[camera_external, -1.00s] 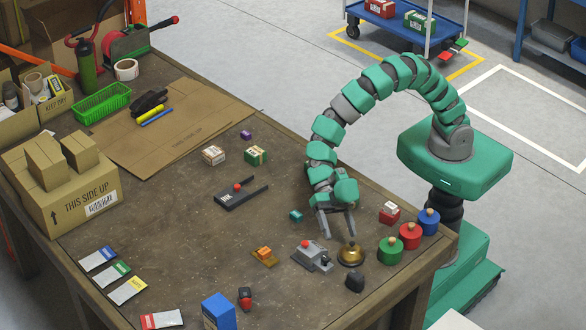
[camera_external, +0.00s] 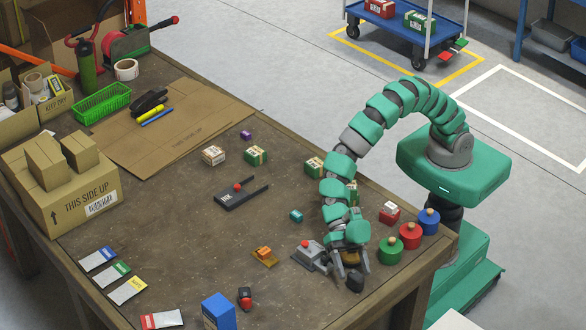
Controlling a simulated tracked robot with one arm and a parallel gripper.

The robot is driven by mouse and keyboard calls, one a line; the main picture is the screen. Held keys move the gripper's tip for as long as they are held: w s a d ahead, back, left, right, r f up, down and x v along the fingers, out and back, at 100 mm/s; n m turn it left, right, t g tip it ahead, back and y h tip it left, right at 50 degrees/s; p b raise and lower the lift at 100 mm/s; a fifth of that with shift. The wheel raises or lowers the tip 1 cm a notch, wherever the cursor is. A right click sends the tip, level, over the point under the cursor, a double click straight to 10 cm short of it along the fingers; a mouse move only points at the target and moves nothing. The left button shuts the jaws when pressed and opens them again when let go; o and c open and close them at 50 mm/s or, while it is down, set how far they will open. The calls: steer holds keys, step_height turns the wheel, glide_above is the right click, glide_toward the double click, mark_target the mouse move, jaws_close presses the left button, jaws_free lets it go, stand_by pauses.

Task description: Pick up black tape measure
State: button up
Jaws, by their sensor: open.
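A small dark block, apparently the black tape measure (camera_external: 355,283), lies on the table near its front right edge. My gripper (camera_external: 352,270) is open with its fingers pointing down, just above and behind this block. The fingertips are close to it; I cannot tell whether they touch it or how high they are. Nothing is held between the fingers.
The brass bell (camera_external: 351,258) is largely hidden by my gripper. A grey device with a red button (camera_external: 308,252) stands close on the left. Green (camera_external: 390,250), red (camera_external: 411,236) and blue (camera_external: 429,222) knobbed weights stand to the right.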

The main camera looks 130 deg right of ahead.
steer(key=shift+w+a+f, duration=0.15)
steer(key=shift+a, duration=0.1)
steer(key=c, duration=1.3)
steer(key=shift+c, duration=0.2)
